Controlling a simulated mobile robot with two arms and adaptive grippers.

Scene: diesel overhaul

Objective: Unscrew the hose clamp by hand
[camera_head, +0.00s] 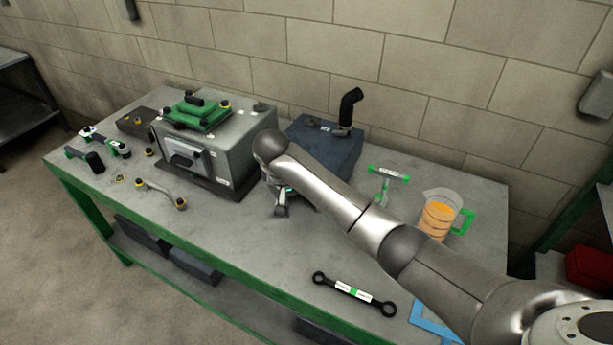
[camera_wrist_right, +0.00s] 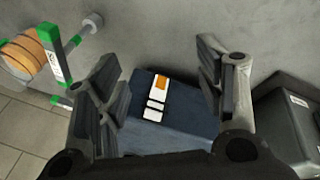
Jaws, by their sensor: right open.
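A curved black hose (camera_head: 350,105) rises from the back of a dark blue box (camera_head: 325,150) on the workbench. A small fitting (camera_head: 342,131) sits at the hose's foot; I cannot tell whether it is the hose clamp. My right gripper (camera_head: 282,202) is in front of the blue box, beside the grey engine block, and my arm hides part of the box. In the right wrist view the gripper (camera_wrist_right: 160,75) is open and empty, with the blue box (camera_wrist_right: 185,125) and its orange and white label (camera_wrist_right: 156,98) beyond the fingers. My left gripper is not in view.
The grey engine block (camera_head: 240,140) with a green top part (camera_head: 200,112) stands left. A double-ended wrench (camera_head: 354,292) lies at the front edge.

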